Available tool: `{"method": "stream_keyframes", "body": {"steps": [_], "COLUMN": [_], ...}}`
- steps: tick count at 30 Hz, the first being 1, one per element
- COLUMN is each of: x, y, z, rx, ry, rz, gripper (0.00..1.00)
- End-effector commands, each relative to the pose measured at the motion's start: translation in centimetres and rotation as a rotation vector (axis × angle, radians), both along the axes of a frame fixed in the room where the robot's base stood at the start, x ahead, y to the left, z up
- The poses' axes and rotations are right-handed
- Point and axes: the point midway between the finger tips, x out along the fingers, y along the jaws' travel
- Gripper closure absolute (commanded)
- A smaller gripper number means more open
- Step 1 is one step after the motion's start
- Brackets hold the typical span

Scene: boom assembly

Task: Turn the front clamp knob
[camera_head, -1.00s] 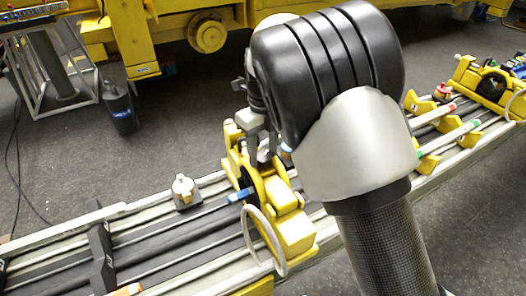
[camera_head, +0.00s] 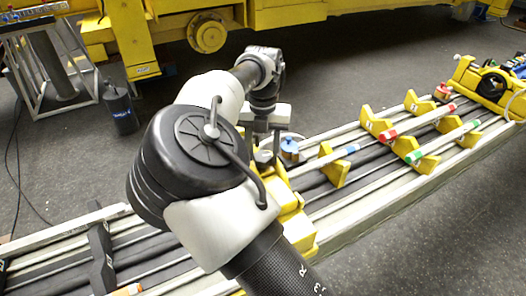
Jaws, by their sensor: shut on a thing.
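The yellow front clamp (camera_head: 296,222) sits on the long rail assembly, mostly hidden behind my arm. Only its right-hand part shows. My gripper (camera_head: 263,150) points down at the clamp's far upper part, beyond my elbow. It is shut on the front clamp knob there. The knob itself is hidden by the fingers and the arm, so its angle cannot be seen.
A blue knob (camera_head: 290,147) stands just right of my gripper. Yellow brackets (camera_head: 334,167) carry coloured-tipped rods to the right. A red knob (camera_head: 442,90) and another yellow clamp (camera_head: 487,86) are farther right. A dark bottle (camera_head: 119,108) stands on the floor.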

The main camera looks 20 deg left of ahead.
Motion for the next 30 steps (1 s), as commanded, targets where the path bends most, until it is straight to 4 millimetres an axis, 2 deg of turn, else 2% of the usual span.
{"method": "stream_keyframes", "body": {"steps": [12, 28, 29, 30], "x": [-0.08, -0.14, -0.14, -0.14], "y": [0.04, 0.06, 0.06, 0.06], "z": [-0.14, -0.16, -0.17, -0.18], "rx": [-0.002, 0.002, 0.002, 0.002], "ry": [0.003, 0.007, 0.007, 0.007], "rz": [-0.122, -0.139, -0.139, -0.139], "gripper": [0.79, 0.79, 0.53, 0.47]}}
